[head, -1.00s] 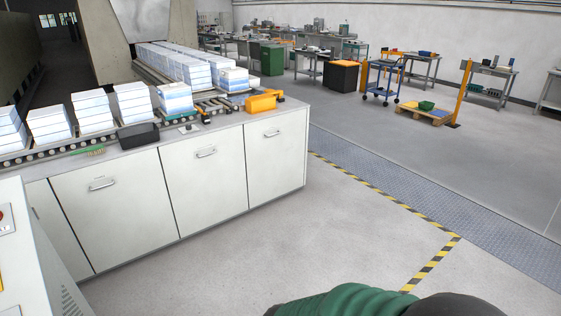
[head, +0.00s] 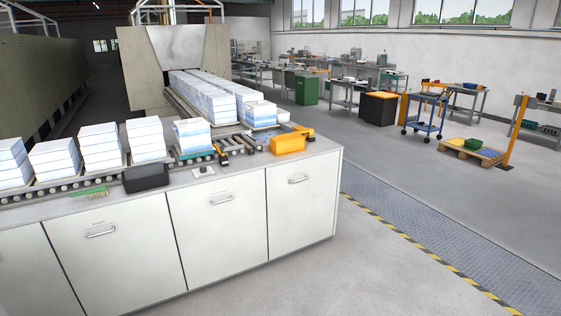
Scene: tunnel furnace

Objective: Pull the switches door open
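In the head view, a long white cabinet runs from the left edge to the middle. Its front has several white doors with bar handles: a left door (head: 115,262), a middle door (head: 218,240) and a right door (head: 295,210). All of these doors look shut. No label marks any of them as the switches door, so I cannot tell whether it is among them. Neither of my grippers is in view.
The grey countertop (head: 245,163) holds an orange box (head: 287,143), a black bin (head: 146,177) and a green brush (head: 88,192). Stacked white blocks (head: 98,147) stand on a roller conveyor behind. Clear floor (head: 395,275) lies right of the cabinet.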

